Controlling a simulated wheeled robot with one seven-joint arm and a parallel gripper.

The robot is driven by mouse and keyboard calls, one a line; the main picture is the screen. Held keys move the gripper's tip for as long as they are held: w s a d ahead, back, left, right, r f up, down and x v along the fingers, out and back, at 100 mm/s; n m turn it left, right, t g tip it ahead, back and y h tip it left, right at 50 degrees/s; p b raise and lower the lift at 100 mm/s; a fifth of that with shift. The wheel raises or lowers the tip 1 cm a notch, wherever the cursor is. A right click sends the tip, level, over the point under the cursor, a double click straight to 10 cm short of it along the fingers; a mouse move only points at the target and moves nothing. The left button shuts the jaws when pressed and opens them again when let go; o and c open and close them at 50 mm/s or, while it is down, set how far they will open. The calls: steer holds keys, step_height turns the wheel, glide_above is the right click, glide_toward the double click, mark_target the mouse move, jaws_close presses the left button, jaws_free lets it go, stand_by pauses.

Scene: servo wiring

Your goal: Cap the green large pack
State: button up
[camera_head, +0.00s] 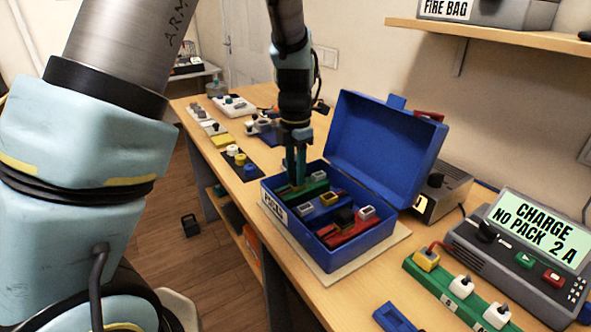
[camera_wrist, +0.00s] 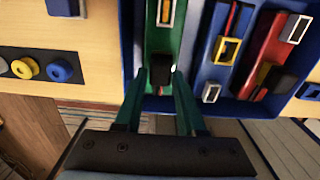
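The green pack (camera_wrist: 158,38) lies in the blue box (camera_head: 295,235) marked PACKS, along its left side. A white-rimmed connector (camera_wrist: 167,12) shows on the green pack, and a black piece (camera_wrist: 164,69) sits nearer its close end. My gripper (camera_head: 297,184) reaches down into the box over the green pack. In the wrist view its fingertips (camera_wrist: 160,78) stand apart on either side of the black piece, with a gap visible. I cannot tell whether the black piece is a cap. Loose caps, including a yellow cap (camera_wrist: 22,68) and a blue cap (camera_wrist: 60,70), sit on a dark strip outside the box.
A blue pack (camera_wrist: 238,35) and a red pack (camera_wrist: 268,55) lie beside the green one. The box's open lid (camera_head: 385,140) stands behind. A charger (camera_head: 520,245) and a green strip with white plugs (camera_head: 450,292) are at right. Trays line the table's far left.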

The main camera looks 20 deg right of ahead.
mark_target(295, 174)
steer(key=o, duration=0.4)
steer(key=shift+r, duration=0.1)
step_height(295, 174, up, 11)
steer(key=shift+f+b, duration=0.2)
steer(key=shift+b, duration=0.7)
steer(key=s+a+f+m, duration=0.1)
steer(key=a+f+m, duration=0.1)
steer(key=a+m, duration=0.5)
steer(key=s+a+f+m+t, duration=0.1)
steer(key=a+f+m, duration=0.2)
steer(key=a+m, duration=0.4)
steer(key=s+a+f+m, duration=0.2)
steer(key=a+m, duration=0.5)
steer(key=a, duration=0.8)
steer(key=shift+a+f+m+t, duration=0.3)
steer(key=shift+f, duration=0.1)
